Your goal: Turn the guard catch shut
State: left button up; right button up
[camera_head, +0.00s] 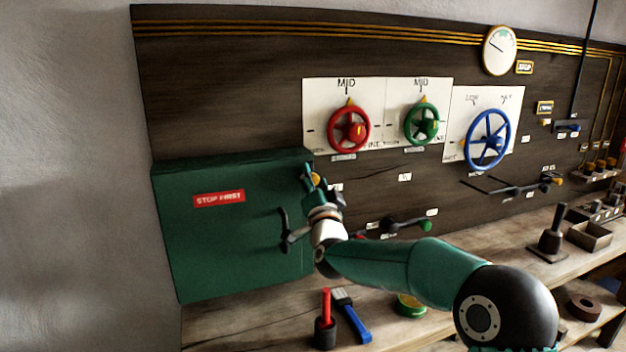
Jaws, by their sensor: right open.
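A green guard box (200,240) with a red "STOP FIRST" label (219,198) stands against the dark panel at the left. A dark catch handle (286,232) sits on its front near the right edge, roughly upright. My right gripper (309,178) is open at the box's upper right corner, above and right of the catch, with nothing seen between its fingers. It hides part of the box's right edge; whether it touches the box I cannot tell. My left gripper is out of view.
Red (348,129), green (421,124) and blue (487,139) handwheels are on the panel above. A lever with a green knob (425,225) lies behind my right arm.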

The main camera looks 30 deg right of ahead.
jog(key=shift+s, duration=0.1)
grip_shut()
jog(key=shift+n+b, duration=0.3)
jog(key=shift+b, duration=0.1)
